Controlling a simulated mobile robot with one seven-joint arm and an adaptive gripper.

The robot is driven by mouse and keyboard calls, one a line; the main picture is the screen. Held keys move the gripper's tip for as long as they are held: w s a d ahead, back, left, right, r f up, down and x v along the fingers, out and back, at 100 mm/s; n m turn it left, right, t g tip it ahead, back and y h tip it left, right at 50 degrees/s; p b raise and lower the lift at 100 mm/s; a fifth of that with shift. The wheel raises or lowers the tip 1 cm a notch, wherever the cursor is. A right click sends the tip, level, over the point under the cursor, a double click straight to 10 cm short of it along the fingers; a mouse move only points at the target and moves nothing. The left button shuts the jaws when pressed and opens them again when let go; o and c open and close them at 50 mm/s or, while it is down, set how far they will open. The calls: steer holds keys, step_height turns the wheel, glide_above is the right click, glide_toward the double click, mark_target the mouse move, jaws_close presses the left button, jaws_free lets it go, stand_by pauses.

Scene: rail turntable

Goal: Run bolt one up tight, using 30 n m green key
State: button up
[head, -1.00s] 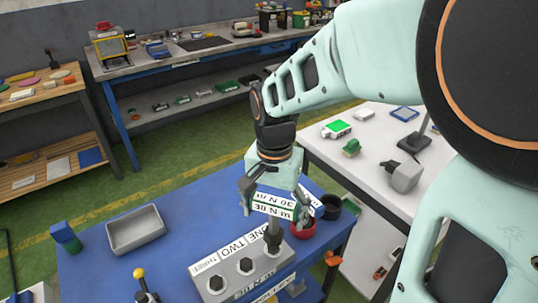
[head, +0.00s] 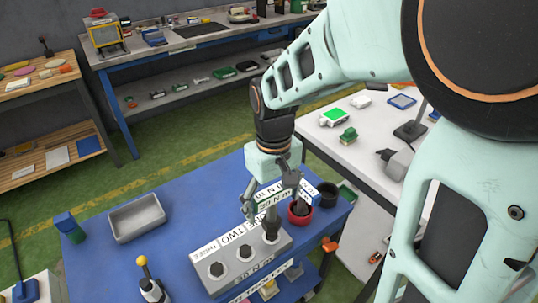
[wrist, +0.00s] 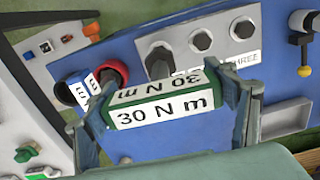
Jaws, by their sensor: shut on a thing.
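The key (head: 270,197), a block with green edges and white "30 N m" labels, is clamped between the two fingers of my gripper (head: 272,193). In the wrist view the key (wrist: 165,100) lies across the gap between both fingers. A grey shaft (wrist: 160,62) shows beyond it at the bolt one position. The grey bolt block (head: 240,264) carries labels ONE, TWO and THREE. The key is over the ONE end; whether its socket is fully down on bolt one is hidden. Bolt two (head: 244,252) and bolt three (head: 216,270) are bare dark hex heads.
A red cup (head: 300,214) and a blue key (head: 327,194) stand just right of the gripper. A grey tray (head: 136,218) lies at left on the blue table. A yellow-knobbed lever (head: 143,262) stands at front left. A white table (head: 360,147) is at right.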

mark_target(272, 220)
steer(key=n+p, duration=0.1)
steer(key=n, duration=0.5)
steer(key=shift+w+d+p, duration=0.1)
steer(key=shift+p, duration=0.25)
steer(key=shift+f+b, duration=1.55)
steer(key=shift+f, duration=0.6)
stand_by(1.0)
steer(key=m+b, duration=0.1)
steer(key=m, duration=0.3)
steer(key=shift+m, duration=0.4)
steer(key=m+b, duration=0.1)
steer(key=m, duration=0.4)
stand_by(0.4)
